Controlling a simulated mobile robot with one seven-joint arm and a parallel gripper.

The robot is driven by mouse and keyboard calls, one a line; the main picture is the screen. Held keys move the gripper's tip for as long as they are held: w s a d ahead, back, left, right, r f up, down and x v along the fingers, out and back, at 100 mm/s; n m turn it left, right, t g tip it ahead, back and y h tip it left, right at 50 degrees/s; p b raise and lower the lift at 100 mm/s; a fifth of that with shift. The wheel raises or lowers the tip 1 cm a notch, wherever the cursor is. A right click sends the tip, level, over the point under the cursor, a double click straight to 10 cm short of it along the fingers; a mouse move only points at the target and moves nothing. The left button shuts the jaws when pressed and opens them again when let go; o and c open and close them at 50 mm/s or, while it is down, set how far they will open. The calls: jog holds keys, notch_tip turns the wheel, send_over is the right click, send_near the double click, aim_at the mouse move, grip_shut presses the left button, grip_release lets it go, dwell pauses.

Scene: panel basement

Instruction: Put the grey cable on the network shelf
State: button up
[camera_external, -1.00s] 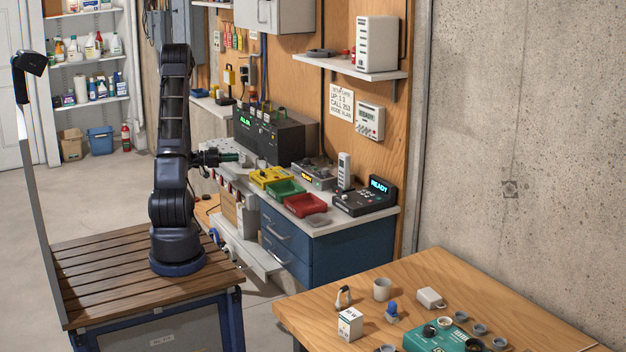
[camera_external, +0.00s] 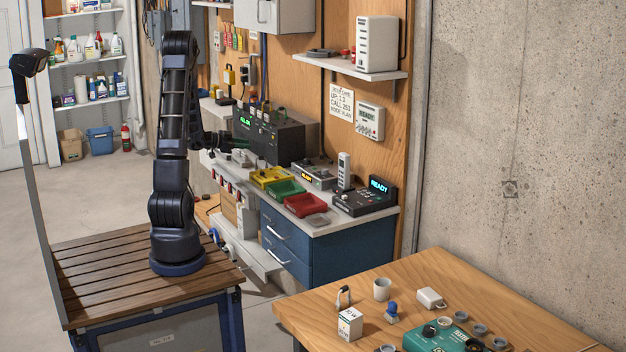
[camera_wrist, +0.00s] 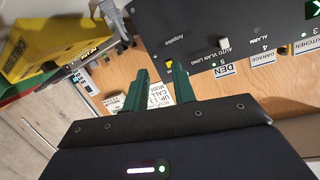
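A small pale grey plug-like piece (camera_wrist: 223,43) sits on the black panel (camera_wrist: 190,25) above the DEN label in the wrist view. A small grey object (camera_external: 241,157) lies on the bench in front of the black box (camera_external: 268,138) in the external view; I cannot tell what it is. My gripper (camera_wrist: 158,90) has its two dark green fingers apart, with nothing visible between them. In the external view my gripper (camera_external: 243,142) is close to the box's left front. The wall shelf (camera_external: 350,68) holds a white router-like unit (camera_external: 376,44).
Yellow (camera_external: 270,177), green (camera_external: 285,191) and red (camera_external: 305,205) trays sit on the bench, right of my gripper. A handset (camera_external: 344,170) and a READY console (camera_external: 365,197) stand further right. The wooden table (camera_external: 440,270) in front carries several small items.

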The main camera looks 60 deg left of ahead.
jog(key=w+d+r+n+g+y, duration=0.2)
jog(key=w+d+r+y, duration=0.35)
jog(key=r, duration=0.35)
jog(key=s+d+r+n+g+y, duration=0.25)
jog(key=d+r, duration=0.25)
jog(key=d, duration=0.4)
jog(key=s+d+g+h, duration=0.5)
jog(key=s+d+g, duration=0.1)
jog(key=s+d, duration=1.7)
jog(key=d, duration=0.3)
jog(key=shift+s+r, duration=0.4)
